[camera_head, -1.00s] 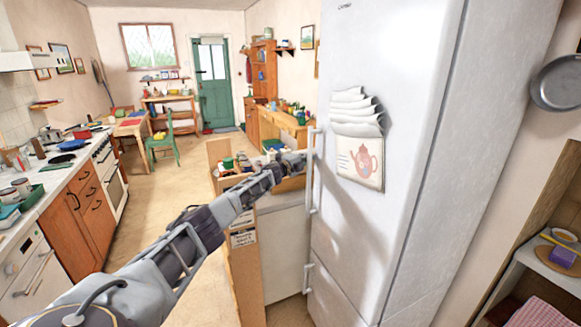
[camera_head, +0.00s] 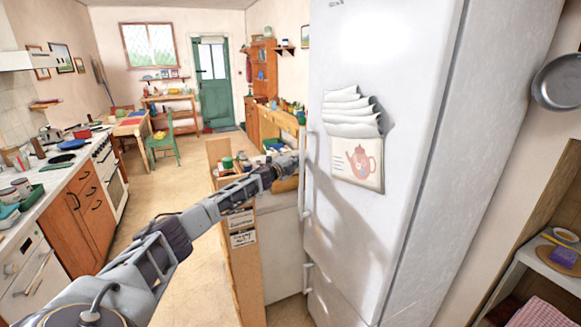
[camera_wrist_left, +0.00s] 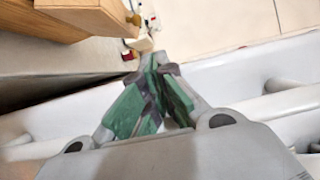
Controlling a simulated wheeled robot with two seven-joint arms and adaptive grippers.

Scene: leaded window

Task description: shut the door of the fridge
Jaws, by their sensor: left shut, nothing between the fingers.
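The white fridge (camera_head: 440,190) stands at the right in the head view. Its upper door (camera_head: 385,60) carries papers and a teapot picture, with a long vertical handle (camera_head: 306,190) on its left edge. A lower door with a shorter handle (camera_head: 308,278) is below. My left gripper (camera_head: 288,166) is at the door's left edge, beside the upper handle. Its shut, empty green-padded fingers (camera_wrist_left: 152,75) show in the left wrist view, near a white surface with a bar. I cannot tell whether they touch the door. My right gripper is not in view.
A wooden unit (camera_head: 238,265) and a pale cabinet (camera_head: 283,255) stand left of the fridge, below my left arm. A counter (camera_head: 50,180) runs along the left wall. The floor (camera_head: 195,215) between is clear. A shelf (camera_head: 548,258) is at the far right.

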